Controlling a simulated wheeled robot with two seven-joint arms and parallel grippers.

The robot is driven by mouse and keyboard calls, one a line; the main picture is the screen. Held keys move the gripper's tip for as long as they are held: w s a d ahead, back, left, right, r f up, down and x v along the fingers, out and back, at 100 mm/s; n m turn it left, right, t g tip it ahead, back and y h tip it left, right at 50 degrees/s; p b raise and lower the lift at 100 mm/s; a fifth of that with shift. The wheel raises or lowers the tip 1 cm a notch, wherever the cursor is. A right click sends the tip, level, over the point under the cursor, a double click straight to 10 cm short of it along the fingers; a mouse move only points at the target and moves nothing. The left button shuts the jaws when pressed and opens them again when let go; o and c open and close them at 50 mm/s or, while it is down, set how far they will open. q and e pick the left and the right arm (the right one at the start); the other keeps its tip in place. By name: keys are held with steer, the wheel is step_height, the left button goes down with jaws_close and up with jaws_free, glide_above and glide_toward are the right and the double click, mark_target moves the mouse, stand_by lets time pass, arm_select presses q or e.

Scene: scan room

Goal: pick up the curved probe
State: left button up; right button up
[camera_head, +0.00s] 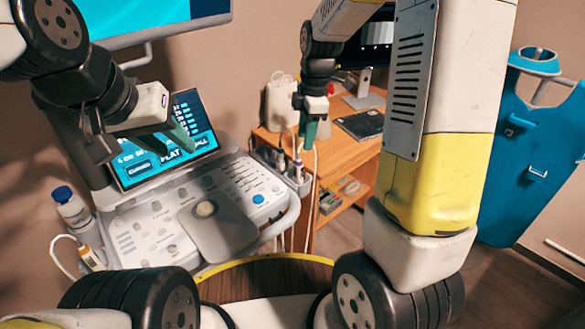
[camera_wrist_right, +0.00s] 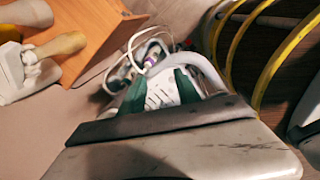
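Several probes stand in the grey holder (camera_head: 294,181) at the right side of the ultrasound console; two show as a white probe (camera_head: 281,163) and a yellow-banded probe (camera_head: 298,169). Another probe (camera_head: 91,259) hangs at the console's left side. I cannot tell which one is curved. My right gripper (camera_head: 307,130) is above the right holder, pointing down. In the right wrist view, its green fingers (camera_wrist_right: 161,92) are apart, with no held object clear between them; a purple-ringed probe (camera_wrist_right: 149,62) shows beyond. My left gripper (camera_head: 165,135) is in front of the touch screen; its fingertip gap is unclear.
The console panel (camera_head: 145,238) and touch screen (camera_head: 160,160) stand at left. A bottle (camera_head: 68,208) stands beside them. A wooden desk (camera_head: 362,152) with a dark pad (camera_head: 362,124) is behind the holder. Cables hang by the holder.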

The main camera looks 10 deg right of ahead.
mark_target(298, 170)
steer(key=w+f+n, duration=0.1)
steer(key=f, duration=0.1)
steer(key=w+f+n, duration=0.2)
steer(key=f, duration=0.1)
steer(key=w+a+f+n+g+h, duration=0.1)
steer(key=f+n, duration=0.1)
steer(key=shift+w+a+f, duration=0.1)
steer(key=shift+w+f, duration=0.05)
steer(key=shift+f, duration=0.1)
steer(key=shift+w+f+n, duration=0.1)
steer(key=shift+f+n, duration=0.2)
steer(key=shift+f, duration=0.1)
steer(key=f, duration=0.7)
steer(key=shift+s+f, duration=0.2)
jaws_close()
